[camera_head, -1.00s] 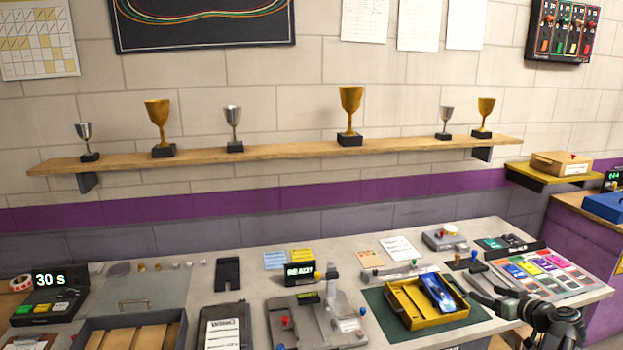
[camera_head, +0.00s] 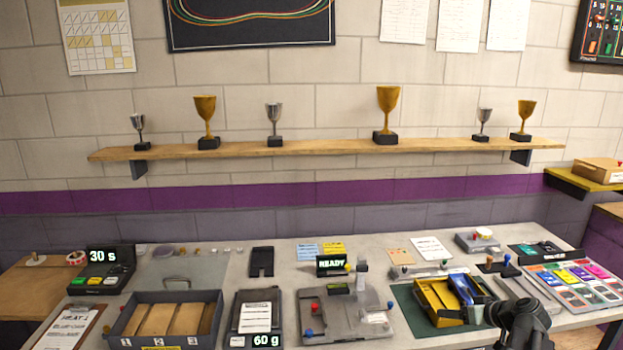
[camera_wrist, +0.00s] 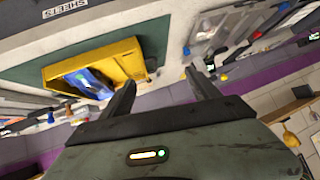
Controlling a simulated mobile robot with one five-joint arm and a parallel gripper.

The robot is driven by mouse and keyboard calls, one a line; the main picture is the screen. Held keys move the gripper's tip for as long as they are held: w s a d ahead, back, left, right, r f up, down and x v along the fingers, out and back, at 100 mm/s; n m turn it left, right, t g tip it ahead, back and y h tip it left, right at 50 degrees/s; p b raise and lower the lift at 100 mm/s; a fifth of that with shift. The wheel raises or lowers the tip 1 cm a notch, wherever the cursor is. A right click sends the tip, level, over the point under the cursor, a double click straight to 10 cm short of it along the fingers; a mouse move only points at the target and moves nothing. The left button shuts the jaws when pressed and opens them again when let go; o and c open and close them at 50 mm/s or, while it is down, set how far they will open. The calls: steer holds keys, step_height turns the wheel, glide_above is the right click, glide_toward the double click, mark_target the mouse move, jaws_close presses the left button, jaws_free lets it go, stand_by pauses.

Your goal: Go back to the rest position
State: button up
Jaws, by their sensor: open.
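My gripper shows in the wrist view (camera_wrist: 158,95) with its two dark fingers apart and nothing between them. Beyond the fingers in that view are the yellow tray (camera_wrist: 125,58) with a blue item in it and the bench top, seen tilted. In the head view my dark arm (camera_head: 522,322) is at the lower right, in front of the bench's front edge; the fingertips cannot be made out there.
The grey bench (camera_head: 220,262) carries a compartment box (camera_head: 117,325), a scale reading 60 g (camera_head: 256,341), a READY display (camera_head: 331,265), the yellow tray (camera_head: 425,307) on a green mat and a timer (camera_head: 102,270). Trophies stand on a wall shelf (camera_head: 330,148).

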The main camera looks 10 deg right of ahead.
steer(key=s+a+f+g+h, duration=0.1)
steer(key=a+f+g, duration=0.2)
steer(key=a, duration=0.9)
steer(key=a+f+g, duration=0.3)
steer(key=a, duration=1)
steer(key=s+a+f+g+h, duration=0.1)
steer(key=a+f+g, duration=0.2)
steer(key=a, duration=0.9)
steer(key=s+f+g+b, duration=0.1)
steer(key=s+f+b, duration=0.2)
steer(key=f+b, duration=0.3)
steer(key=shift+a+f+h, duration=0.3)
steer(key=shift+a+f, duration=0.05)
steer(key=shift+s, duration=0.1)
